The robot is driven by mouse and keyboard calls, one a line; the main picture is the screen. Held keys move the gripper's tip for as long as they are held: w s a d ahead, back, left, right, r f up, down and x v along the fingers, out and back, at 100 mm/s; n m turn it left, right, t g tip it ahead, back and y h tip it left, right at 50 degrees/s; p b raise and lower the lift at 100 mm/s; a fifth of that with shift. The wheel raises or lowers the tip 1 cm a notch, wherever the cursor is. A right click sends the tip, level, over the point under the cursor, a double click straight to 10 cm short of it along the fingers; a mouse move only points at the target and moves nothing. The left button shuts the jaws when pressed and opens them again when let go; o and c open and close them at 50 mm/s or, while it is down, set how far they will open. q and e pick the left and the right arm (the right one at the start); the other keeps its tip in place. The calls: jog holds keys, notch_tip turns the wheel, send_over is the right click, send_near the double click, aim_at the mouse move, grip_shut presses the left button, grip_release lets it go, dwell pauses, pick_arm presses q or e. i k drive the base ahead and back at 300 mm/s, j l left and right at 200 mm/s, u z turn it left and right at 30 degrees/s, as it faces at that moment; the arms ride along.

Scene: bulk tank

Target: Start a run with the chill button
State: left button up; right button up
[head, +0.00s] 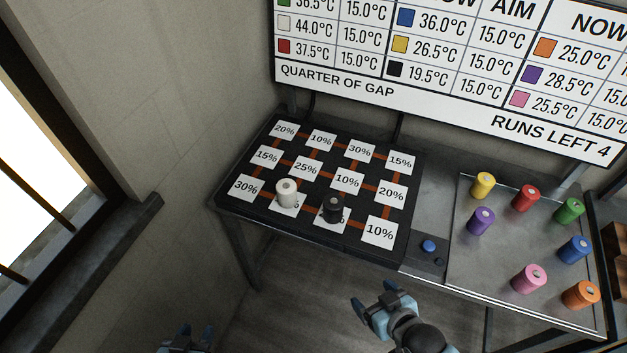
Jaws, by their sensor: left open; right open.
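My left gripper (187,338) is open at the bottom edge, mostly cut off, far left of the button. The black board (225,196) carries percent tiles; a white cylinder (287,193) and a black cylinder (333,208) stand on its front row.
The grey tray (470,265) holds several coloured cylinders, including a yellow one (482,186) and an orange one (581,294). A wall sign (430,105) lists temperatures and reads "QUARTER OF GAP" and "RUNS LEFT 4". A window sill (110,250) is at left. Open floor lies before the table.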

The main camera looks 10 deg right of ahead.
aim_at(428, 246)
jog(key=z, duration=1.4)
